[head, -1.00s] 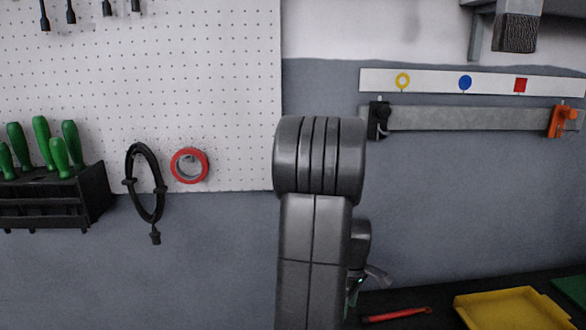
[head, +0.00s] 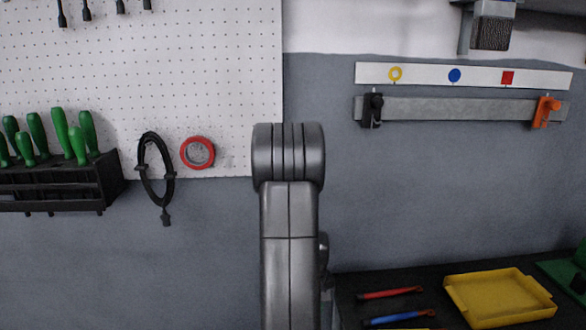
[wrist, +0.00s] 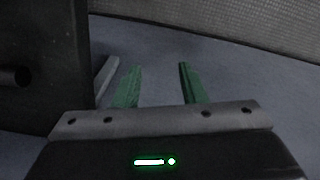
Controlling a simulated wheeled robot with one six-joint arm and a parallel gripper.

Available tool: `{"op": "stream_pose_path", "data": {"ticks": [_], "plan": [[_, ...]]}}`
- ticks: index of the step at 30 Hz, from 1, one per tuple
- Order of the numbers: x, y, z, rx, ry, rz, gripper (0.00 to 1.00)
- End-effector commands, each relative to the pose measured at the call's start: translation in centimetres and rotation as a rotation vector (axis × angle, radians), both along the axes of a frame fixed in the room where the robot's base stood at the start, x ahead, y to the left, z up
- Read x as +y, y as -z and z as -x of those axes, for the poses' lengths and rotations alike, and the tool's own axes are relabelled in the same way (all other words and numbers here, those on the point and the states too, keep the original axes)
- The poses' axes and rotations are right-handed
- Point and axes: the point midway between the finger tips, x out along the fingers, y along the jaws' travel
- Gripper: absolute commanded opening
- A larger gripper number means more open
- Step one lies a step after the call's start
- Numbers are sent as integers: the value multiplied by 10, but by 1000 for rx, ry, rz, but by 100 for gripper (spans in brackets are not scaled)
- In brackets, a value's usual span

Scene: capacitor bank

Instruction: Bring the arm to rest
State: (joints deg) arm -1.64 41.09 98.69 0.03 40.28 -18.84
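My arm (head: 289,220) stands upright in the middle of the head view, in front of the grey wall. My gripper is hidden behind it there. In the wrist view my gripper (wrist: 157,85) shows two green fingers standing well apart, with nothing between them. Grey-blue surface shows behind the fingers, and no object touches them.
A dark bench holds a yellow tray (head: 500,298), a red-handled tool (head: 390,293) and a blue-handled tool (head: 402,317) at lower right. A rail (head: 455,110) with black and orange clamps hangs above. A screwdriver rack (head: 60,185), black cable loop (head: 156,170) and red tape roll (head: 198,153) hang at left.

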Motion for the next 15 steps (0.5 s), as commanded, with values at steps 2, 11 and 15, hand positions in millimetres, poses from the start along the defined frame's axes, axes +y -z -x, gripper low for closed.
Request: {"op": "stream_pose_path", "data": {"ticks": [2, 11, 15], "plan": [[4, 13, -2, 1, 22, 0, 38], [9, 24, -7, -1, 66, 0, 38], [9, 24, -7, -1, 66, 0, 38]]}}
